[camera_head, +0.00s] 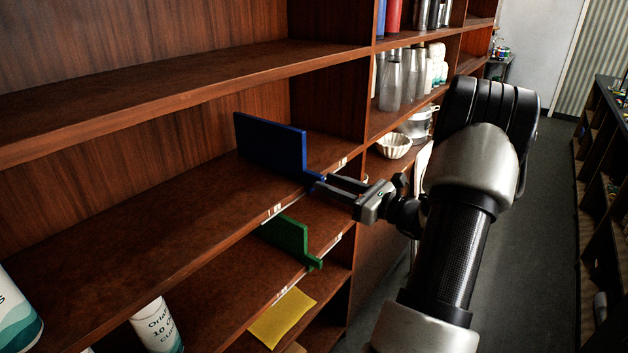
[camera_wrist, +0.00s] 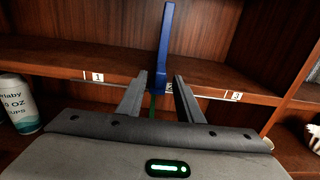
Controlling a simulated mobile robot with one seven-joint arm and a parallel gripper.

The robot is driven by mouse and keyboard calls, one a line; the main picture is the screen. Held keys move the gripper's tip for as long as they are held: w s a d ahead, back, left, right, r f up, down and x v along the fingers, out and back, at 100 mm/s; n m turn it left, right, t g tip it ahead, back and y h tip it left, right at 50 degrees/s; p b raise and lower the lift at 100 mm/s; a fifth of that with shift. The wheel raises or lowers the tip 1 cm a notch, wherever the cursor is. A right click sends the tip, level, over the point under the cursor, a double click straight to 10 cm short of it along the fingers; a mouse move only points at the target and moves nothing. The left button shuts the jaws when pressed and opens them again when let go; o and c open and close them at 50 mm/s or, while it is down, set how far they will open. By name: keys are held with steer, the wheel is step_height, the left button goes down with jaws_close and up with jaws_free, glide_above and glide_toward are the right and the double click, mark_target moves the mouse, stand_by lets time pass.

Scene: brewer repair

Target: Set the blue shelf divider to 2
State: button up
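The blue shelf divider (camera_head: 272,145) stands upright on the middle shelf, with a tab at the front edge. In the wrist view the divider (camera_wrist: 163,50) stands between a label reading 1 (camera_wrist: 98,77) on the left and one that looks like 3 (camera_wrist: 236,96) on the right. My gripper (camera_head: 322,183) is at the front edge of this shelf. In the wrist view its fingers (camera_wrist: 158,97) are apart, one on each side of the divider's tab, with gaps showing.
White-and-teal cup containers (camera_head: 158,327) stand at lower left. The aisle floor (camera_head: 535,200) is clear.

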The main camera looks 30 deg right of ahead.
steer(key=v, duration=0.9)
steer(key=shift+s+b, duration=0.25)
steer(key=shift+b, duration=0.15)
